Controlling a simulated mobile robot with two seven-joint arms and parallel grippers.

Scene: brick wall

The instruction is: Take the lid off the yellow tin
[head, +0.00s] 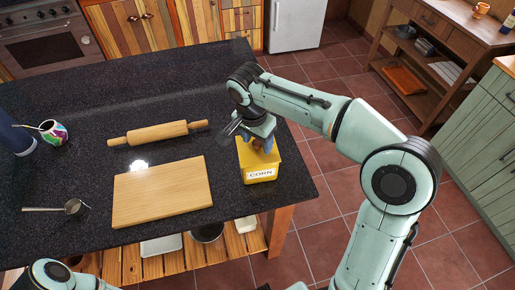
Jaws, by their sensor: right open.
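The yellow tin (260,174) with a white CORN label stands upright near the right end of the dark countertop. My right gripper (262,146) is over the tin's top and is open. It hides part of the top, so I cannot tell whether its fingers touch the lid. The yellow lid (246,156) shows only in part around the gripper and appears to sit on the tin. My left arm shows only at the bottom left edge, and its gripper is outside the view.
A wooden cutting board (162,192) and a rolling pin (158,133) lie left of the tin on the countertop (90,100). A metal ladle (70,207) and a colourful cup (53,132) are at the far left. The countertop's right edge is close beside the tin.

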